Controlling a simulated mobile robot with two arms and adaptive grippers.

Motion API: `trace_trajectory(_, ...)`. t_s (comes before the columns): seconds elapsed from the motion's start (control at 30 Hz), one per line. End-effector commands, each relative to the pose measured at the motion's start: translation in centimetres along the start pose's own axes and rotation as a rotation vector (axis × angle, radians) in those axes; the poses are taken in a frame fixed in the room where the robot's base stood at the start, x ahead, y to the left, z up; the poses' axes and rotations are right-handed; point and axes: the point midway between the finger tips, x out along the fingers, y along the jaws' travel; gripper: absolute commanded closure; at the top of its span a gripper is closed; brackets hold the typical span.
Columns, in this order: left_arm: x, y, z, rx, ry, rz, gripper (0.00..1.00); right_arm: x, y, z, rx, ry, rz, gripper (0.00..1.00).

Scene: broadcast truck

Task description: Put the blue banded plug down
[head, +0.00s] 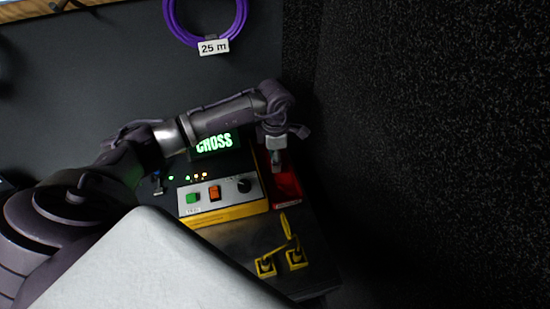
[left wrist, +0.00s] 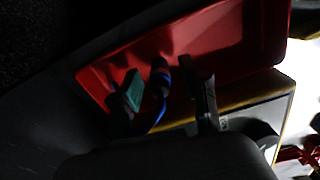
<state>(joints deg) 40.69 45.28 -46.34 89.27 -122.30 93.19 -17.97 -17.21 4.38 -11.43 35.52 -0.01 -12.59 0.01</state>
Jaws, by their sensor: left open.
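The blue banded plug (left wrist: 159,70) is a small dark piece with blue on it, lying in the red tray in the left wrist view. A thin blue line, likely its cable, curves down from it. The red tray (left wrist: 235,38) also shows in the head view (head: 288,190), at the right of the panel. My left gripper (head: 277,164) points down over the tray. In the left wrist view its fingers (left wrist: 168,95) stand apart, with the plug between or just beyond them; exact contact is too dark to tell. My right gripper is not in view.
A yellow-edged control panel (head: 232,213) with green and orange buttons and a knob stands left of the tray. A lit CROSS sign (head: 214,144) is behind it. Yellow parts (head: 280,257) stand in front.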

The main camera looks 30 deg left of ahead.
Motion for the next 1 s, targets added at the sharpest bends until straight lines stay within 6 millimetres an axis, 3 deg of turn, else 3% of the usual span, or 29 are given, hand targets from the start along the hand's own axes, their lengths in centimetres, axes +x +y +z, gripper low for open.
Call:
trace_trajectory(0.53, -10.3, 0.1, 0.1, 0.0, -0.004, 0.004, 0.55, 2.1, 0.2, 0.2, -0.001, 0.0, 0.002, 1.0)
trace_trajectory(0.7, -11.6, 0.1, 0.0, 0.0, -0.002, 0.003, 0.55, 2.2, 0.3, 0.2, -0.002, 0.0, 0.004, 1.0)
trace_trajectory(1.0, -11.7, 0.0, 0.0, 0.0, -0.001, 0.002, 0.55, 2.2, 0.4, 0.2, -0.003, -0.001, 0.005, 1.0)
